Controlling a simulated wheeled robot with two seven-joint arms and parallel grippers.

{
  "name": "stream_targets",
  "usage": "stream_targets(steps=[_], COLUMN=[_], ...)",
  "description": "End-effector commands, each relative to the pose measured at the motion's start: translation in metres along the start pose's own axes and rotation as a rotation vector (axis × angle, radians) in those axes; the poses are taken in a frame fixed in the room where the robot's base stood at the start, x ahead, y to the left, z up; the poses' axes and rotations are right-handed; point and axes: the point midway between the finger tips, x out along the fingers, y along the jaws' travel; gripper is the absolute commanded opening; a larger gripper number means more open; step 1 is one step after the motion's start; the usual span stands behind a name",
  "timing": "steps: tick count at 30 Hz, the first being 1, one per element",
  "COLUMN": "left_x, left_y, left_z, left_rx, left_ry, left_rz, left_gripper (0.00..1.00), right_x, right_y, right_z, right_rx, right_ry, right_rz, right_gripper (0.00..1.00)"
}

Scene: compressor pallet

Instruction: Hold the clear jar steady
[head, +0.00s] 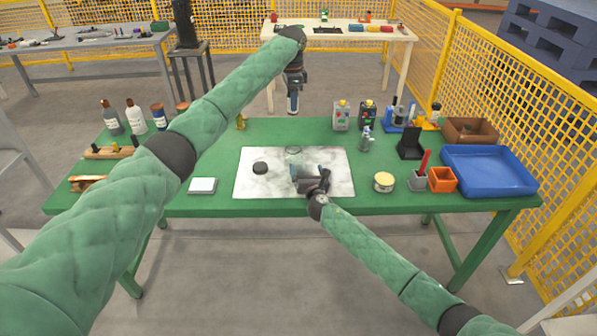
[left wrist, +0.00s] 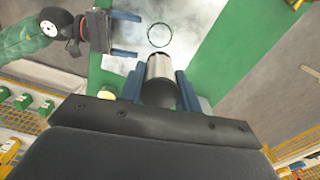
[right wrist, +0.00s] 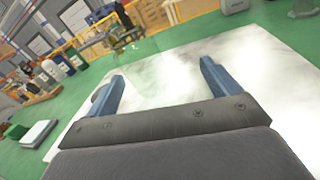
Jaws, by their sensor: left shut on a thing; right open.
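The clear jar (head: 293,150) stands on the pale mat, showing mainly as a thin dark green ring. The ring also shows in the left wrist view (left wrist: 159,35). My right gripper (head: 308,172) is open and low over the mat. Its two fingers (left wrist: 126,34) point toward the jar, which lies just past their tips, apart from them. My left gripper (head: 293,84) is shut on a silver cylinder with a black end (left wrist: 160,72), held high above the table behind the jar.
A black disc (head: 260,168) lies on the mat (head: 335,187) left of the jar. A yellowish round tin (head: 384,182) and a white block (head: 202,186) flank the mat. Bottles stand at the left, and a blue tray (head: 490,172) and orange bin (head: 442,180) at the right.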

Motion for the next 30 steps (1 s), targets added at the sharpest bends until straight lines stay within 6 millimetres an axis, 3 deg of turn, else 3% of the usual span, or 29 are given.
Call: stream_targets(steps=[3,7,21,30], left_x=[0.0,0.0,0.0,0.0], left_y=[0.0,0.0,0.0,0.0], left_z=[0.0,0.0,0.0,0.0], left_rx=[0.0,0.0,0.0,0.0], left_ry=[0.0,0.0,0.0,0.0], left_rz=[0.0,0.0,0.0,0.0], left_gripper=[0.11,0.11,0.11,0.11], right_x=[0.002,0.003,0.058,0.076], right_y=[0.021,0.031,0.034,0.034], right_z=[-0.001,-0.003,-0.001,-0.001], right_rx=[-0.115,-0.172,-0.18,-0.179], right_ry=[-0.019,-0.029,-0.031,-0.03], right_rz=[0.024,0.035,0.035,0.036], right_gripper=[0.89,0.89,0.89,0.89])
